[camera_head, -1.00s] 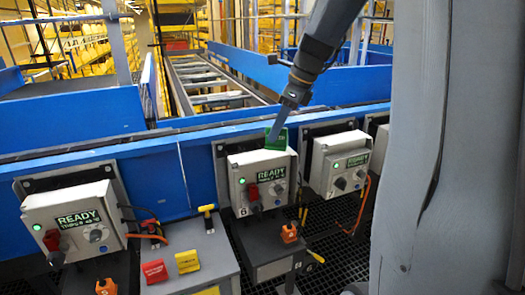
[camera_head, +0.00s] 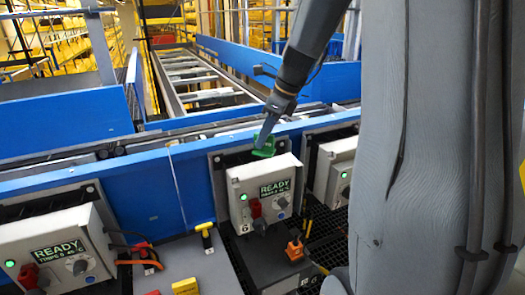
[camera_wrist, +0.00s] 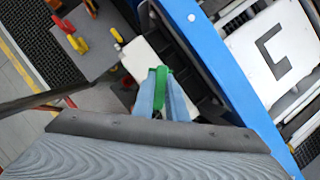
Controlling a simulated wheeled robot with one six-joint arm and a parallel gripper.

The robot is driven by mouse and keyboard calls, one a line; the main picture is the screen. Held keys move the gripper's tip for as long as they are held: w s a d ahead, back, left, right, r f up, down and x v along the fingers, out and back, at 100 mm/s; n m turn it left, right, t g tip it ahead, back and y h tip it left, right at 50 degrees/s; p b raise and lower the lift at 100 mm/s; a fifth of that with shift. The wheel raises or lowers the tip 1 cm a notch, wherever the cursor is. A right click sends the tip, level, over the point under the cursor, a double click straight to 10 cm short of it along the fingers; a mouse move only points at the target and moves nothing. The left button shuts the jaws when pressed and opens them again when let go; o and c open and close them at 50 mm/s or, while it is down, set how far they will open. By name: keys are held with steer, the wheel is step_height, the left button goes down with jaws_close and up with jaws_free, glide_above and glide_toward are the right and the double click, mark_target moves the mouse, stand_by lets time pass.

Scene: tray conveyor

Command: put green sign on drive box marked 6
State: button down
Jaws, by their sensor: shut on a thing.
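My gripper (camera_head: 266,134) is shut on the green sign (camera_head: 264,148), which looks tilted. It holds the sign just over the top back edge of the drive box marked 6 (camera_head: 240,186). I cannot tell whether the sign touches the box. The box is light grey, with a READY display, a green lamp, a red switch and a dark knob. In the wrist view, the green sign (camera_wrist: 161,76) is between the two bluish fingers (camera_wrist: 160,96), with the pale box top (camera_wrist: 140,60) beneath. The fingers hide part of the sign.
A similar READY box (camera_head: 55,250) stands at left, and another box (camera_head: 335,170) stands close at right. A blue conveyor rail (camera_head: 110,185) runs behind them. Yellow and red signs lie on the grey cabinet (camera_head: 205,262). An orange padlock (camera_head: 294,250) sits below box 6.

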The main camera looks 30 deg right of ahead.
mark_target(263, 151)
steer(key=shift+f+p, duration=0.35)
steer(key=shift+f, duration=1.95)
steer(key=shift+f, duration=0.2)
steer(key=c, duration=1.8)
jaws_free()
steer(key=shift+o, duration=0.2)
steer(key=b+v, duration=0.2)
steer(key=v, duration=1)
steer(key=s+a+f+n+g+h, duration=0.1)
steer(key=s+a+f+n, duration=0.6)
steer(key=n, duration=0.6)
steer(key=s+a+f+n+g+h, duration=0.1)
steer(key=s+a+f+n+h, duration=0.1)
steer(key=s+a+f+n, duration=0.5)
steer(key=shift+s+a+f+n, duration=0.4)
steer(key=shift+s+f+n, duration=0.4)
steer(key=shift+f+n, duration=2.1)
steer(key=shift+r+n, duration=0.6)
steer(key=shift+r, duration=0.05)
